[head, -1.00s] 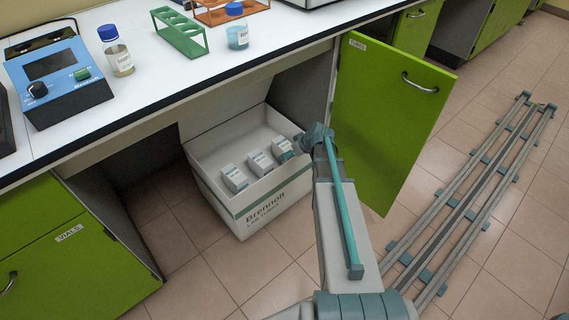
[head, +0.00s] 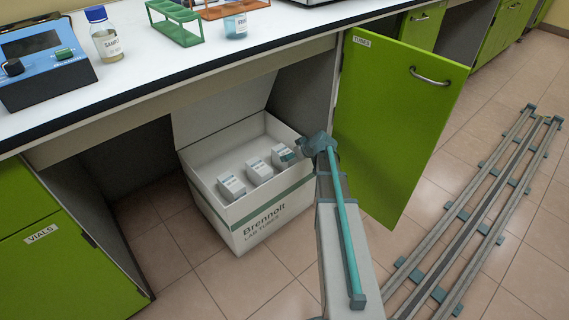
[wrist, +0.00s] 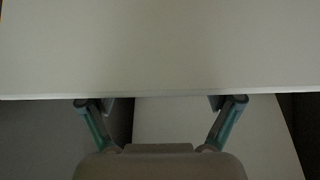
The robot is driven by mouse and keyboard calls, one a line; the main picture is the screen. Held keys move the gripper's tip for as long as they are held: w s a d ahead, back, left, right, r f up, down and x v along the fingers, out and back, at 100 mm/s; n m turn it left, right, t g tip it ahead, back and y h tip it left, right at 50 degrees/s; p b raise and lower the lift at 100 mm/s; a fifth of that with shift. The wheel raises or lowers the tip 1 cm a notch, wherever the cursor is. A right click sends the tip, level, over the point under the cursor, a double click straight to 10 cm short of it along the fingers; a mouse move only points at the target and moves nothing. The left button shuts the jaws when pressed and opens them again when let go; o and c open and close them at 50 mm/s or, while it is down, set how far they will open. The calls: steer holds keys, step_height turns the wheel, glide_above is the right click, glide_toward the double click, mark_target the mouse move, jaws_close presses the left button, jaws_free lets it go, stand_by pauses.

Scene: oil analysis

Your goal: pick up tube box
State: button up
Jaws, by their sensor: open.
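Several small white tube boxes stand in a row inside a large open white carton (head: 229,228) marked "Brennoll Lab Tubes". In the head view they are a left box (head: 231,187), a middle box (head: 259,171) and a right box (head: 283,156). The end of my arm is at the carton's right rim, close to the right box, and hides part of that corner. In the wrist view my gripper (wrist: 162,102) is open with its fingers wide apart and nothing seen between them. A pale flat surface fills the upper half there; I cannot tell which part it is.
The carton stands on the floor under the white bench (head: 200,75). The open green "Tubes" door (head: 395,130) is right of my arm. A green "Vials" cupboard (head: 65,270) is at the left. Floor rails (head: 480,215) lie at the right.

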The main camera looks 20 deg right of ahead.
steer(key=shift+b+x, duration=1.35)
steer(key=shift+x, duration=1.4)
steer(key=shift+s+a, duration=0.1)
steer(key=shift+a, duration=0.05)
steer(key=c, duration=1.4)
steer(key=shift+r, duration=0.1)
